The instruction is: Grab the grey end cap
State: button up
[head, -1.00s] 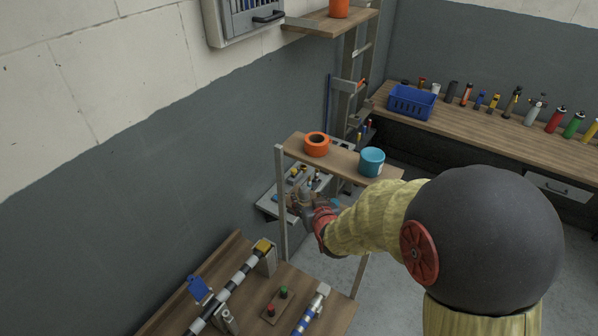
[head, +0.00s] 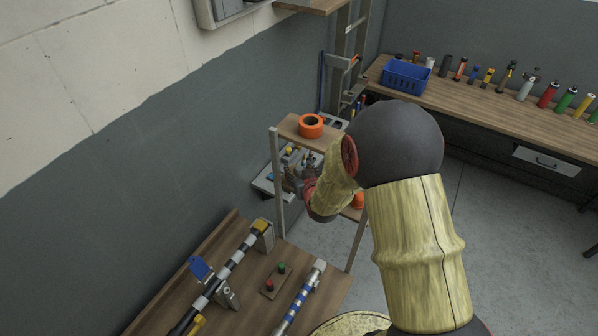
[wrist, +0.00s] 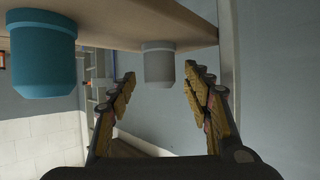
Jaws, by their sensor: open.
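In the wrist view, which looks upside down, the grey end cap (wrist: 158,66) is a plain pale grey cup shape against a wooden shelf board (wrist: 120,22). My gripper (wrist: 160,80) is open, with one finger on each side of the cap in the picture. The fingers do not visibly touch it, and I cannot tell how far off it is. In the head view, I cannot make out the cap. My arm covers much of the shelf there, and the fingers are small and partly hidden.
A teal cup (wrist: 43,55) is on the same board, beside the cap. In the head view, an orange ring (head: 311,126) sits on the shelf's top board. A workbench (head: 240,300) with striped rods is in front. A blue basket (head: 406,77) stands on the back bench.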

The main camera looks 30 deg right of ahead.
jog(key=shift+w+f, duration=0.2)
jog(key=shift+w, duration=0.1)
jog(key=shift+c, duration=0.4)
jog(key=c, duration=1.1)
jog(key=shift+r, duration=0.2)
